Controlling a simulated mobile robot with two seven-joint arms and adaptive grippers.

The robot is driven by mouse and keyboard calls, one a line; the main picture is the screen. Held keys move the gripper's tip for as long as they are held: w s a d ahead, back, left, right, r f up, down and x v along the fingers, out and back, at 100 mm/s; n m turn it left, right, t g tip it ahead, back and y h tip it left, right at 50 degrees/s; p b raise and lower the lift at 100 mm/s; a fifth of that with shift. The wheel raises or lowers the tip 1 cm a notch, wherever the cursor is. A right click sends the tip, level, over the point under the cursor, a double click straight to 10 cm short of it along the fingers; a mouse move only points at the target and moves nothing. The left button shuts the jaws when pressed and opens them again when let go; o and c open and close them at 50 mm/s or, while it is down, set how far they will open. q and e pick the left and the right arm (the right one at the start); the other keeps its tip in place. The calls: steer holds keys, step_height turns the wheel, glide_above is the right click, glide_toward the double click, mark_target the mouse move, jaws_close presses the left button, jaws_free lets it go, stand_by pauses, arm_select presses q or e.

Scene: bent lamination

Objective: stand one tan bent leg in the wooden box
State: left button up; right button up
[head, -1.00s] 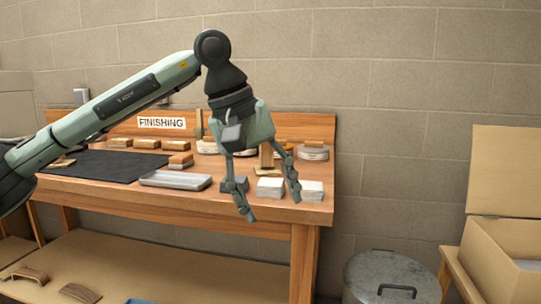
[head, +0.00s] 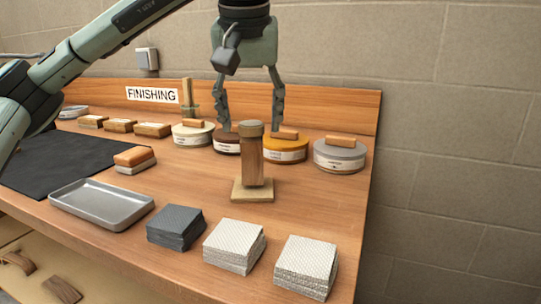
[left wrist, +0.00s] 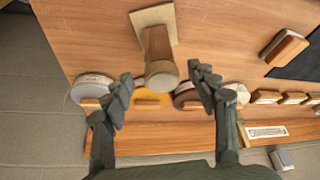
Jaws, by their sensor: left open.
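My left gripper (head: 250,126) is open and empty over the back of the bench. Its fingers show on either side of a wooden post (head: 252,160) that stands on a square base. In the left wrist view the open fingers (left wrist: 165,85) show with the top of the post (left wrist: 161,75) between them; I cannot tell whether they touch it. Two curved brown wooden pieces lie on the lower shelf, one at the left edge (head: 18,262) and one lower (head: 62,289). I cannot confirm a tan bent leg. The wooden box and my right gripper are not in view.
Round tins, one grey (head: 340,155), line the bench back. A grey tray (head: 101,204), dark pads (head: 175,226) and white pads (head: 234,246) lie in front. A black mat (head: 70,160) is at left. The bench's right end borders a block wall.

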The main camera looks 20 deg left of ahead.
mark_target(252, 152)
arm_select(q)
steer(key=shift+w+f, duration=0.15)
steer(key=shift+w, duration=0.05)
steer(key=x, duration=0.7)
steer(key=shift+s+f, duration=0.2)
jaws_close()
